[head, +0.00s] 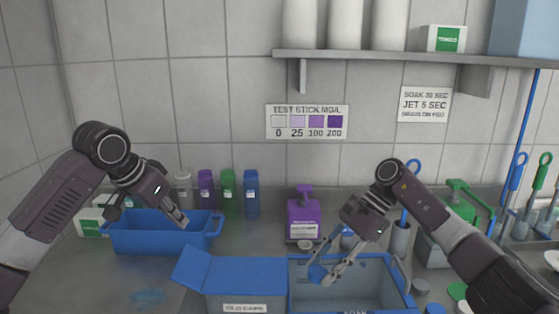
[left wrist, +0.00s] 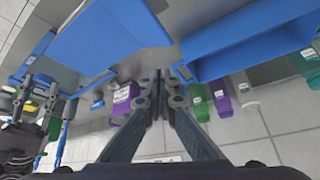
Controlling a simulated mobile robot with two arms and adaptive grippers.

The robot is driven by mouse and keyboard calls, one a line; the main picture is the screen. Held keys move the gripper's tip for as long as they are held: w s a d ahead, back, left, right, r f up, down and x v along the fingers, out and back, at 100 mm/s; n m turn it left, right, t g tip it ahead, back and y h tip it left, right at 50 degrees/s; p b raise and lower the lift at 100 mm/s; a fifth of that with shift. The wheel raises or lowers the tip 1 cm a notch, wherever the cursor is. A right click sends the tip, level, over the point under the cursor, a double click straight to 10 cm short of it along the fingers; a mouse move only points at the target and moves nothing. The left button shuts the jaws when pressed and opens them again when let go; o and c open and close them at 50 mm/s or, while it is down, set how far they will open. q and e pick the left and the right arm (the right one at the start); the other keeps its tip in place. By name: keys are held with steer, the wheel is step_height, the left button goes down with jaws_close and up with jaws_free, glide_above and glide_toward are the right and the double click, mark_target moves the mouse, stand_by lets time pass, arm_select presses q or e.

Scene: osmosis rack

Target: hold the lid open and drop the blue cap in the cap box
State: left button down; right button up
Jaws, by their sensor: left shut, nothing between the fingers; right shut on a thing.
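The cap box, with a label that seems to read OLD CAPS (head: 245,308), stands at the front centre. A flat blue panel (head: 246,274) spans its top, and a blue flap (head: 192,268) slants at its left; I cannot tell which is the lid, and no inside shows. My left gripper (head: 183,222) is shut and empty, above and behind the flap; its closed fingers also show in the left wrist view (left wrist: 160,80). My right gripper (head: 325,282) is shut on the blue cap (head: 316,272), over the left part of the grey-lined basin beside the box.
A purple pump bottle (head: 303,216) stands at the wall. The blue-rimmed basin (head: 372,275) lies right of the box. A shelf (head: 400,55) hangs above.

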mark_target(180, 262)
arm_select(q)
steer(key=shift+g, duration=0.4)
steer(key=shift+s+a+f, duration=0.1)
steer(key=shift+s+f, duration=0.25)
steer(key=shift+f, duration=0.7)
steer(key=shift+s+d+f, duration=0.1)
steer(key=shift+s+f, duration=0.2)
steer(key=shift+f, duration=0.8)
steer(key=shift+s+a+f, duration=0.1)
steer(key=shift+s+f, duration=0.25)
steer(key=shift+f, duration=0.7)
steer(key=shift+f, duration=0.2)
steer(key=shift+f, duration=3.15)
arm_select(e)
steer(key=shift+a+f, duration=0.2)
steer(key=shift+a, duration=1.65)
steer(key=shift+a+f, duration=0.2)
steer(key=shift+a, duration=1.65)
steer(key=shift+a+f, duration=0.2)
steer(key=shift+a, duration=1.65)
